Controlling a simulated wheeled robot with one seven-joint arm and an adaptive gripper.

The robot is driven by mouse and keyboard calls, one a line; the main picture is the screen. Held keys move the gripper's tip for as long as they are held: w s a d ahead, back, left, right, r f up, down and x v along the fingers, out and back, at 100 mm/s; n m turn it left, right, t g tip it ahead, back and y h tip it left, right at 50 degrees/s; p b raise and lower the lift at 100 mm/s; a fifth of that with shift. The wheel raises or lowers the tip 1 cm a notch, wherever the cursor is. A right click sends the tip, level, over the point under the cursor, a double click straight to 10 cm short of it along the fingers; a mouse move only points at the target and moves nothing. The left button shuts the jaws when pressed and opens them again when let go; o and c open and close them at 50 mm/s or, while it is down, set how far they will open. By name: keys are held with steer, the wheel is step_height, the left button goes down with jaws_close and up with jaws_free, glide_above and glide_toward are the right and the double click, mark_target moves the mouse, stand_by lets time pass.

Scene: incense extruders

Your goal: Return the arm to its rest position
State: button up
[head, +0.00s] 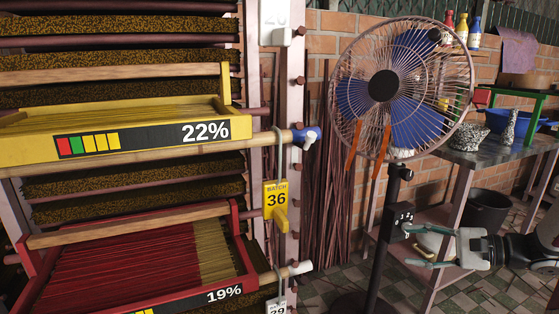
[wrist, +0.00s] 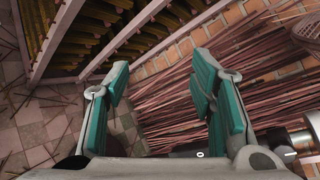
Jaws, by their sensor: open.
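My gripper (head: 418,248) is at the lower right of the head view, pointing left, in front of the metal table's legs. Its two teal-padded fingers are spread apart with nothing between them. The wrist view shows the open fingers (wrist: 160,100) too, with bundles of thin reddish sticks (wrist: 170,85) and a brick wall beyond. My dark arm reaches in from the right edge of the head view.
A pedestal fan (head: 384,86) stands just left of my gripper. A rack at left holds a yellow tray (head: 110,150) marked 22% and a red tray (head: 238,240) marked 19%. A metal table (head: 470,155) with a blue bowl (head: 510,121) and a dark bucket (head: 487,212) are behind.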

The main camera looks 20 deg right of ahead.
steer(key=s+a+r+n+g, duration=0.2)
steer(key=a+r+n+g, duration=0.1)
steer(key=a, duration=0.5)
steer(key=s+a+r+n+g+h, duration=0.1)
steer(key=s+a+r+n+g, duration=0.25)
steer(key=a, duration=0.45)
steer(key=s+a+r+n+g, duration=0.2)
steer(key=a+n+g, duration=0.15)
steer(key=a, duration=0.45)
steer(key=s+a+n+g+h, duration=0.15)
steer(key=s+n+h, duration=0.3)
steer(key=s, duration=0.45)
steer(key=s+a+n+t+h, duration=0.1)
steer(key=s+a+n+h, duration=0.3)
steer(key=s, duration=0.6)
step_height(320, 180, up, 35)
steer(key=d+t+p, duration=0.2)
steer(key=t+p, duration=0.1)
steer(key=p, duration=3)
steer(key=shift+w+d+m, duration=0.15)
steer(key=shift+w+m, duration=0.1)
steer(key=shift+m, duration=0.2)
steer(key=shift+t+h, duration=0.25)
